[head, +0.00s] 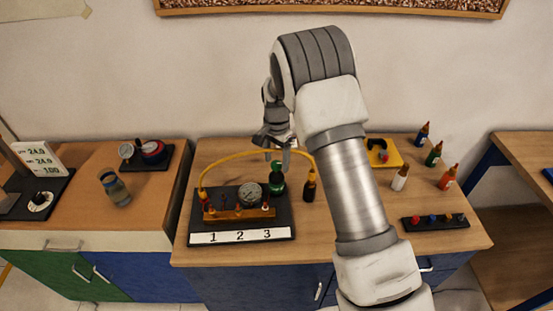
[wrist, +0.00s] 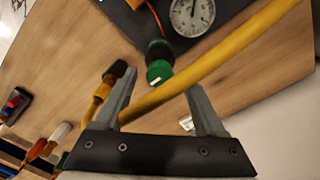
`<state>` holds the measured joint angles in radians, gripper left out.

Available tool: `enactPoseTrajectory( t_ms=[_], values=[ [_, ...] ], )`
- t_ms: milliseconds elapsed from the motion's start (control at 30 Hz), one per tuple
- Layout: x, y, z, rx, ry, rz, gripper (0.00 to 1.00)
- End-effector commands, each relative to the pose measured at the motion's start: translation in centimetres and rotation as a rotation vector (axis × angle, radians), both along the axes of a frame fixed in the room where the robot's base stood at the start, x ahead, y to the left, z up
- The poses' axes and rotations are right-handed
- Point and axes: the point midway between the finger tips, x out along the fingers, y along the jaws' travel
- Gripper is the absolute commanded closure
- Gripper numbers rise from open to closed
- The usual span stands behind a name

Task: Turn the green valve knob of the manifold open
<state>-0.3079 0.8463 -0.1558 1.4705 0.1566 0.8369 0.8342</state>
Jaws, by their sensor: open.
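The green valve knob (head: 277,167) stands beside the gauge of the manifold (head: 226,214), on a dark base plate (head: 284,228) labelled 1, 2, 3. In the wrist view the knob (wrist: 159,72) shows a green face with a pale mark and a darker body behind. My gripper (head: 278,161) is above the knob, fingers pointing down. In the wrist view my gripper (wrist: 161,82) is open, and the knob shows between and just beyond the fingertips. No contact is visible. A yellow hose (wrist: 225,62) crosses the view between the fingers, close below the knob.
The hose arches over the manifold to a dark-capped fitting (head: 309,187) right of the knob. A round gauge (head: 250,194) is close by on the left. Small bottles (head: 400,178), a yellow tray (head: 394,160) and a dark strip (head: 436,222) lie to the right of my arm.

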Motion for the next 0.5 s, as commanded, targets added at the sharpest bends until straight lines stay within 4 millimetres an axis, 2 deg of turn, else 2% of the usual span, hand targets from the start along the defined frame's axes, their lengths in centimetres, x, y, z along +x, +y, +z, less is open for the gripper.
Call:
enactPoseTrajectory(
  t_ms=[333,367,500],
  values=[
    [-0.02,0.01,-0.49,0.001,0.001,0.0,0.28],
    [-0.02,0.01,-0.49,0.001,0.001,0.0,0.32],
    [-0.02,0.01,-0.47,0.0,0.0,0.0,0.57]
  ],
)
